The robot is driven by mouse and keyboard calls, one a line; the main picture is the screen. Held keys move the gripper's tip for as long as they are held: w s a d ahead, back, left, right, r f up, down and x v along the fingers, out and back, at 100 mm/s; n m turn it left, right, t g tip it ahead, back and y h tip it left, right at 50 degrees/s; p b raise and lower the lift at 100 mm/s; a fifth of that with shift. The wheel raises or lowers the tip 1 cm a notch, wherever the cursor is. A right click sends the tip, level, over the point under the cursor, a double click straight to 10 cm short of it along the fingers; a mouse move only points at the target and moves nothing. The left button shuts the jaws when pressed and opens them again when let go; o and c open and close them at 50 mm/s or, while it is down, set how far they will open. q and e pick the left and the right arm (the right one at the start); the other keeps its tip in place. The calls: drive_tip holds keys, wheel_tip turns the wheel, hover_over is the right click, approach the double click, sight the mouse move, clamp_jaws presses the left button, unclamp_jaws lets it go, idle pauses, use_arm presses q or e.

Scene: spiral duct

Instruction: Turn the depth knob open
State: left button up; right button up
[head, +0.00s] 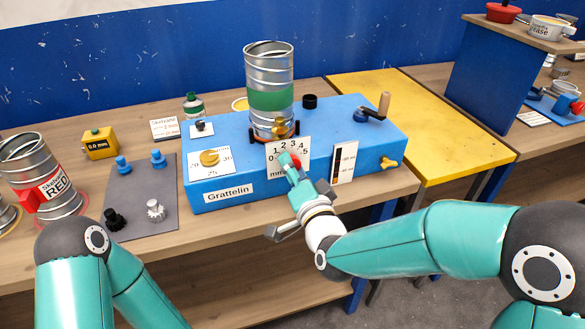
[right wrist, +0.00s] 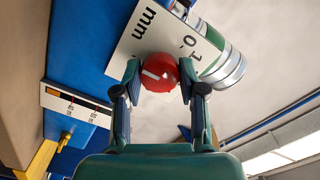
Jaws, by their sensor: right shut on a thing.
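The depth knob is a red round knob with a white line on its face, seen in the right wrist view (right wrist: 158,72). It sits on a white dial plate (head: 287,146) marked in mm, on the front of the blue Grattelin machine (head: 235,177). In the head view my gripper mostly covers the knob. My right gripper (right wrist: 160,78) is shut on the knob, one finger on each side; it also shows in the head view (head: 291,168). The knob's exact dial reading cannot be told. My left gripper is out of view; only its arm shows.
A ribbed metal duct (head: 269,85) with a green band stands on the machine. A yellow knob (head: 209,157), a crank (head: 377,107) and a scale plate (head: 343,162) are nearby. A grey mat (head: 138,190) with small knobs lies left. A yellow table (head: 420,120) stands right.

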drive_tip(key=shift+f+n+b, duration=0.1)
drive_tip(key=shift+n+b, duration=0.6)
drive_tip(key=shift+b, duration=0.3)
drive_tip(key=o, duration=1.1)
drive_tip(key=shift+o, duration=0.2)
drive_tip(key=shift+s+d, duration=0.1)
drive_tip(key=shift+s, duration=0.05)
drive_tip(key=v, duration=0.7)
